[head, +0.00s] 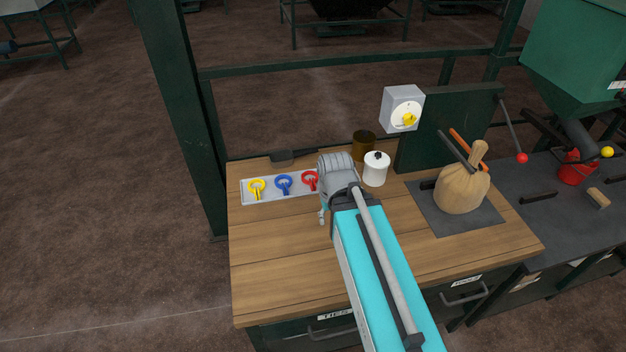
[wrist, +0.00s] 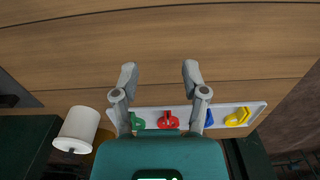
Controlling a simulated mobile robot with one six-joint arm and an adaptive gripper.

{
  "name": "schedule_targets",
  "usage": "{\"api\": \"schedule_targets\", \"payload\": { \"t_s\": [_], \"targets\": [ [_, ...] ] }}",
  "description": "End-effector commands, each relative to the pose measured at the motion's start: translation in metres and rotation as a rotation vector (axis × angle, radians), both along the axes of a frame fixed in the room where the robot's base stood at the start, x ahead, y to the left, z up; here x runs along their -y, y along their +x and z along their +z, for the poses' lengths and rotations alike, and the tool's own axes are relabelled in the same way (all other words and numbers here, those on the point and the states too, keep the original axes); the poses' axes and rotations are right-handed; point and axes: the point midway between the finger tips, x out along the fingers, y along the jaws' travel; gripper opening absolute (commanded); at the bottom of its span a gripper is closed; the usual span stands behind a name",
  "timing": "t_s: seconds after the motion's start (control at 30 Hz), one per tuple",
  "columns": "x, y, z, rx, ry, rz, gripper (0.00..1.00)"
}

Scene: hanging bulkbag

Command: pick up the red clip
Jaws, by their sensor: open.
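The red clip (head: 310,180) lies on a light grey tray (head: 270,193) on the wooden bench, just left of my wrist in the head view. In the wrist view the red clip (wrist: 169,122) shows between my gripper's two fingers, farther down the picture than their tips. My gripper (wrist: 159,74) is open and empty. Its fingers are mostly hidden by my arm in the head view. A blue clip (head: 284,183) and a yellow clip (head: 257,188) lie left of the red one. A green clip (wrist: 139,121) shows in the wrist view, partly hidden by a finger.
A white lidded pot (head: 376,170) and a brown tin (head: 363,145) stand close to the right of my wrist. A tied sack (head: 461,190) sits on a dark mat farther right. A green post (head: 182,110) rises at the bench's left. The front left benchtop is clear.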

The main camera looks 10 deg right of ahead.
Motion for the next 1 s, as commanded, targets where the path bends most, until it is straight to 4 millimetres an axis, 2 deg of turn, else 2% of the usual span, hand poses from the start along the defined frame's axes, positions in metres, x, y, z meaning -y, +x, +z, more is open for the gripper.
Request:
{"api": "schedule_targets", "payload": {
  "t_s": [0.27, 0.33, 0.37, 0.53, 0.67, 1.0],
  "targets": [
    [0.000, 0.000, 0.000, 0.000, 0.000, 0.000, 0.57],
    [0.000, 0.000, 0.000, 0.000, 0.000, 0.000, 0.66],
    [0.000, 0.001, 0.000, 0.000, 0.000, 0.000, 0.66],
    [0.000, 0.018, 0.005, 0.000, 0.000, 0.000, 0.66],
    [-0.001, 0.049, 0.013, 0.000, 0.000, 0.000, 0.66],
    [0.000, 0.165, 0.042, 0.000, 0.000, 0.006, 0.66]
  ]
}}
